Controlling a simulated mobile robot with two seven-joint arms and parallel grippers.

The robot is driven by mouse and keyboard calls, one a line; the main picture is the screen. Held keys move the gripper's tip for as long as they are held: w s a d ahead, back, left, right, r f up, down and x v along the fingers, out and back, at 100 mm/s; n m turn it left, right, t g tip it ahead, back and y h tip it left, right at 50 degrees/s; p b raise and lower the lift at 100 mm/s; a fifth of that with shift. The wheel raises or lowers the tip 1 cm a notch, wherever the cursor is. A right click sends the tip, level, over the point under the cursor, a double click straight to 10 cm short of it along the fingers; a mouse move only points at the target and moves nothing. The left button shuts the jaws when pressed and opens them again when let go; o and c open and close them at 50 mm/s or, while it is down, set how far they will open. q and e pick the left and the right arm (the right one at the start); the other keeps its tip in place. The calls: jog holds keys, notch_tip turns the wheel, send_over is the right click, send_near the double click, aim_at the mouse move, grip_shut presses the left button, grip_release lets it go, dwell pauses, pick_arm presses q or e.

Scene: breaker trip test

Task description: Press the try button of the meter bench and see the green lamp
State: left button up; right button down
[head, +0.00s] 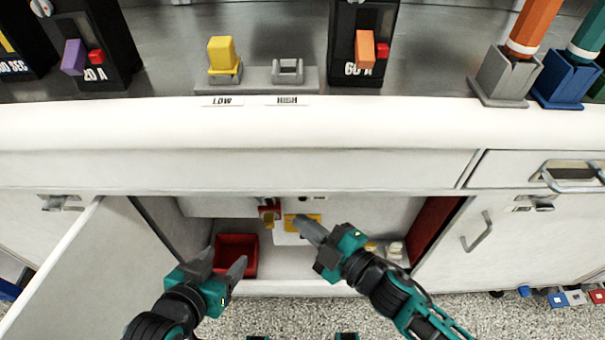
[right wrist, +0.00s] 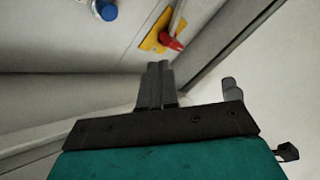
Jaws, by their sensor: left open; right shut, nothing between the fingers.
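My right gripper (head: 303,222) is shut and empty, reaching into the open cabinet under the bench in front of a yellow plate (head: 290,218). In the right wrist view its closed fingers (right wrist: 156,66) point towards a pale panel. That panel carries the yellow plate with a red handle (right wrist: 172,43) and a blue round knob (right wrist: 106,9) at the top edge. The fingers look apart from them. My left gripper (head: 224,262) is open and empty in front of the cabinet's left part. I cannot make out a try button or a lit green lamp for certain.
The bench front edge (head: 300,125) overhangs the cabinet. An open door (head: 85,270) stands at the left. Inside are a red bin (head: 238,245) and a red-and-yellow item (head: 269,211). Breakers, including the 60 A one (head: 362,45), and a yellow block (head: 222,54) are on top.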

jog(key=w+b, duration=0.1)
jog(key=w, duration=0.7)
jog(key=shift+w, duration=0.1)
dwell(0.8)
dwell(1.1)
jog(key=shift+w, duration=0.1)
jog(key=shift+w, duration=0.3)
